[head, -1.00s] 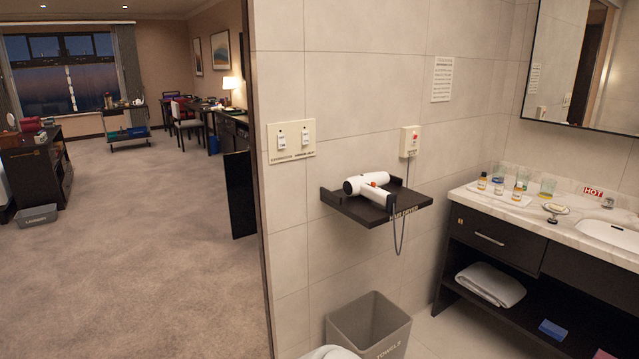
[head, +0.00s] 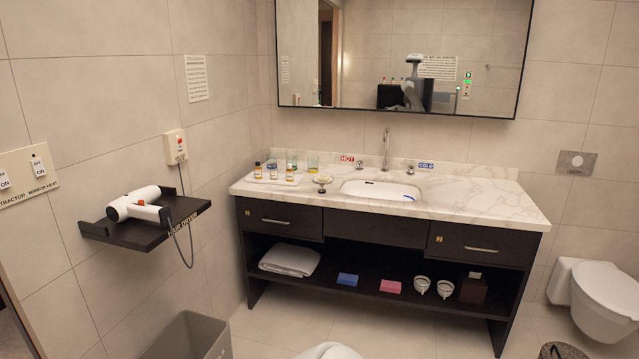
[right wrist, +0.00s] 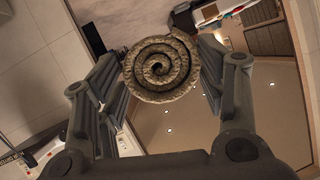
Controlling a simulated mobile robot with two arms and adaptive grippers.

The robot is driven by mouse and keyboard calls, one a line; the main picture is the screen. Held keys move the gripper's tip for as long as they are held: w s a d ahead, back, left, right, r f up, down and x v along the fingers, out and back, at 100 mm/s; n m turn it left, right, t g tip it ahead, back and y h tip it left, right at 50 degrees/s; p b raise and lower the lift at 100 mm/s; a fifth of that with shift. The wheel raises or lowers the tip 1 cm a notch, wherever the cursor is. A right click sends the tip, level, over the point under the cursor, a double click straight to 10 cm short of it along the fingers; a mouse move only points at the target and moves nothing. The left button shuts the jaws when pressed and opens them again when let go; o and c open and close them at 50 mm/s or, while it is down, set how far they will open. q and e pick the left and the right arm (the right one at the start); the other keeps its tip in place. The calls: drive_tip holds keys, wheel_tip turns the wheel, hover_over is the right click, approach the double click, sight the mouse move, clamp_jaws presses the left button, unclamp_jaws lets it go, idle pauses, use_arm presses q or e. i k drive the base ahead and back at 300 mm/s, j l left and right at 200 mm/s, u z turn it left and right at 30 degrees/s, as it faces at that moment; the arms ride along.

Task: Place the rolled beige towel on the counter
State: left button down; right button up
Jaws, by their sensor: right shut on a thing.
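The rolled beige towel (right wrist: 161,66) shows end-on as a spiral in the right wrist view. My right gripper (right wrist: 160,75) is shut on it, with a finger on each side of the roll. The counter (head: 475,198) is a white marble top on a dark vanity in the head view. It holds a sink (head: 381,191) in the middle, and its right part is bare. Neither gripper shows in the head view. A white rounded shape at the bottom edge there is too cropped to tell.
Small bottles, glasses and a soap dish (head: 322,181) stand on the counter's left. A hair dryer (head: 138,204) sits on a wall shelf (head: 160,234) at left. A grey bin (head: 190,335) stands on the floor below. A toilet (head: 603,297) is at right.

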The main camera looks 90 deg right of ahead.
sight(489, 202)
drive_tip(key=l+z, duration=0.15)
drive_tip(key=z, duration=0.3)
drive_tip(key=l+z, duration=0.15)
drive_tip(key=z, duration=0.25)
drive_tip(key=l+z, duration=0.15)
drive_tip(key=z, duration=0.3)
drive_tip(key=l+z, duration=0.1)
drive_tip(key=z, duration=0.3)
drive_tip(key=i+l+z, duration=0.2)
drive_tip(key=l+z, duration=0.2)
drive_tip(key=i+l+z, duration=0.25)
drive_tip(key=z, duration=0.15)
drive_tip(key=i+l+z, duration=0.2)
drive_tip(key=z, duration=0.2)
drive_tip(key=i+l+z, duration=0.1)
drive_tip(key=i+z, duration=0.3)
